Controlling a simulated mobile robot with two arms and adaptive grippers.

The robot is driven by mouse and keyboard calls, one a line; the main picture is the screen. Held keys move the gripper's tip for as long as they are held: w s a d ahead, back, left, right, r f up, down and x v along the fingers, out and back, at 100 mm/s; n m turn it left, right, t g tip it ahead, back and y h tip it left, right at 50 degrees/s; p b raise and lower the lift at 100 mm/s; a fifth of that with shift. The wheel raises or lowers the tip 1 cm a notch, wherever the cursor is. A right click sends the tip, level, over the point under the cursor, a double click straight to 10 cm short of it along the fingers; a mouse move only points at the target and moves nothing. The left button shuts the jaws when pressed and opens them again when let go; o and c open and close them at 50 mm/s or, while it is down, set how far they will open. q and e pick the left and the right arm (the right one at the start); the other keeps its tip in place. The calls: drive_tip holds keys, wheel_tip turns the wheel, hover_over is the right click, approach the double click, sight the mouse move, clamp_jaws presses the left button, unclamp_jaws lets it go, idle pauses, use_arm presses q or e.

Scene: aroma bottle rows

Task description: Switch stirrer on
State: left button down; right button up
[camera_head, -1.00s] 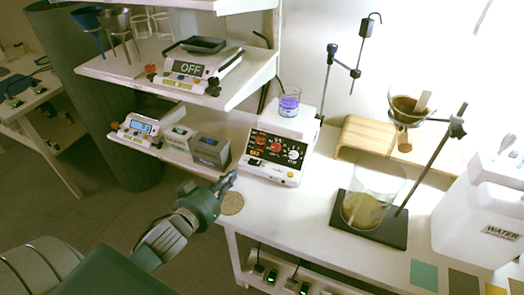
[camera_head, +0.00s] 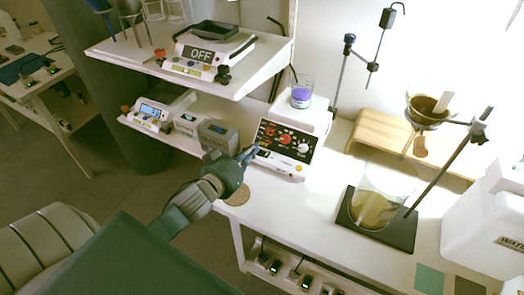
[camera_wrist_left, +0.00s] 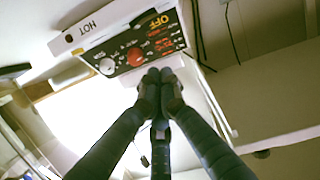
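The stirrer (camera_head: 284,148) is a white unit with a black front panel, red knobs and a white knob. A small beaker of purple liquid (camera_head: 301,95) stands on its top plate. In the left wrist view the stirrer's panel (camera_wrist_left: 150,42) shows OFF in orange, and its white casing reads HOT. My left gripper (camera_head: 250,153) is at the left edge of the panel in the head view. In the left wrist view its fingertips (camera_wrist_left: 161,82) are together, with nothing seen between them, close to the panel; contact cannot be told. My right gripper is not in view.
Shelves on the left hold a scale reading OFF (camera_head: 205,58), a smaller scale (camera_head: 155,115) and a grey box (camera_head: 217,136). A cork ring (camera_head: 238,196) lies on the table below my gripper. A glass beaker (camera_head: 375,200) on a black stand base is at the right.

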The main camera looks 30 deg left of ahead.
use_arm(q)
hover_over(262, 160)
drive_tip(key=shift+w+a+f, duration=0.25)
drive_tip(key=shift+a+f, duration=0.1)
drive_tip(key=shift+f, duration=0.25)
drive_tip(key=f, duration=0.3)
drive_tip(key=shift+s+d, duration=0.15)
drive_tip(key=shift+d, duration=0.05)
drive_tip(key=shift+d+f, duration=0.1)
drive_tip(key=shift+f, duration=0.45)
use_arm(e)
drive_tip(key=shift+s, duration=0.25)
